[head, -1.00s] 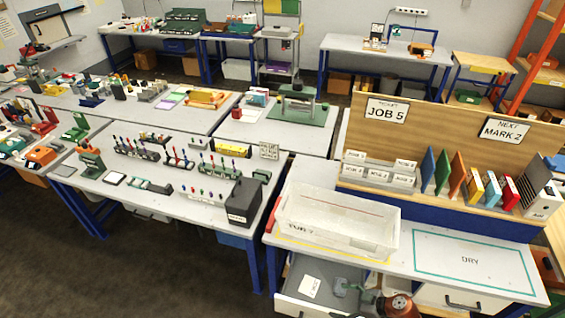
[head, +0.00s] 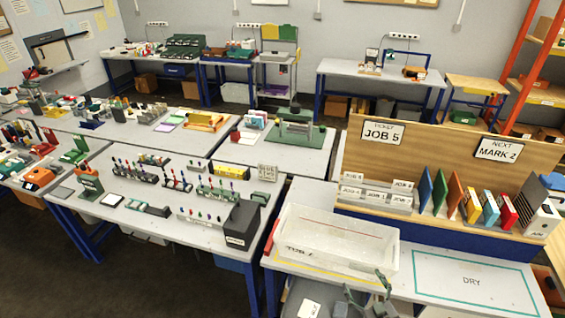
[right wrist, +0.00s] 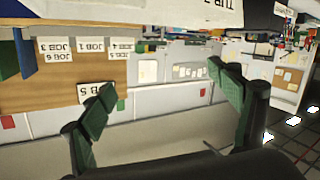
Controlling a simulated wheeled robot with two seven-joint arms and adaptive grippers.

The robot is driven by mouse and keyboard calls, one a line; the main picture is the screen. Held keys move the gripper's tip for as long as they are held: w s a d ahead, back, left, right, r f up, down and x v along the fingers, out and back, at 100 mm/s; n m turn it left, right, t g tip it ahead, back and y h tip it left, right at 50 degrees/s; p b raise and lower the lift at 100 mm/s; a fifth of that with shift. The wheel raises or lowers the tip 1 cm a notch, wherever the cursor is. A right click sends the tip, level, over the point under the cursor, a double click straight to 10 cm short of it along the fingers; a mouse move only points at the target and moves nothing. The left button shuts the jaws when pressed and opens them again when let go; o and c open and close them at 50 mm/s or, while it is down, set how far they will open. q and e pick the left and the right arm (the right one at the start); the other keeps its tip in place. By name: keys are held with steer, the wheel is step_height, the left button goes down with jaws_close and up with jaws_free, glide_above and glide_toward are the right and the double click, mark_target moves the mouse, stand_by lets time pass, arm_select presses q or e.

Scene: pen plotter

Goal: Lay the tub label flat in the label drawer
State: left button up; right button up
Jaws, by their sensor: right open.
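The white card that appears to be the tub label (head: 308,309) lies in the open drawer (head: 290,302) at the bottom edge of the head view. It looks flat on the drawer's grey floor, but the frame cuts off its lower part and I cannot read it. My right gripper (head: 367,287) is open and empty, to the right of the card and in front of the bench edge. Its green fingers, spread wide apart with nothing between them, also show in the right wrist view (right wrist: 165,108). My left gripper is out of view.
A clear tub (head: 345,240) marked TUB 7 stands on the bench just behind the drawer. A green-outlined DRY area (head: 470,282) to its right is empty. Behind are small JOB boxes (head: 375,196), upright coloured boards and a wooden panel (head: 430,146).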

steer(key=s+d+f+m+g+h, duration=0.3)
steer(key=s+d+m+g+h, duration=0.3)
steer(key=s+d, duration=0.6)
steer(key=s+a+f+g+y, duration=0.1)
steer(key=s+a+f+g, duration=0.15)
steer(key=s, duration=0.65)
steer(key=s+a+f+g+y, duration=0.1)
steer(key=s+a+f+g, duration=0.2)
steer(key=s, duration=0.6)
step_height(320, 180, down, 36)
steer(key=s+a+n+g+b, duration=0.1)
steer(key=s+g+b, duration=0.15)
steer(key=b, duration=0.45)
steer(key=s+f+b, duration=0.6)
steer(key=s+f, duration=1.3)
steer(key=f, duration=0.4)
steer(key=shift+s+f+n+g+y, duration=0.35)
steer(key=shift+n+g+y, duration=0.05)
